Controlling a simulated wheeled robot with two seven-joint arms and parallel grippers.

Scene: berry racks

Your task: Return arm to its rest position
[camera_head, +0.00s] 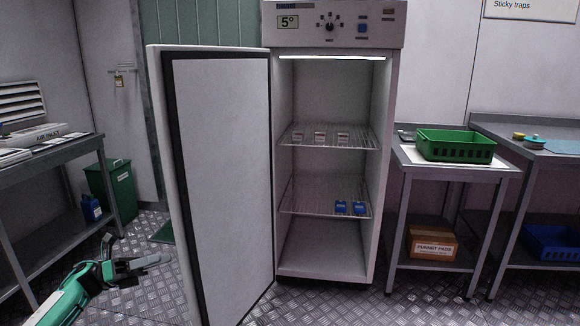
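My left arm comes in from the lower left, green and white. Its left gripper (132,250) is in front of the open fridge door (222,175), to its left, over the floor. Its two dark fingers stand apart, one pointing up and one pointing right, with nothing seen between them. My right gripper is not in view.
The fridge (333,252) stands open. Its upper shelf holds small pale labelled items (319,137); its lower shelf holds blue items (341,206). A table (489,171) with a green crate (455,145) is at right. A bench (45,158) and green bin (119,190) are left.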

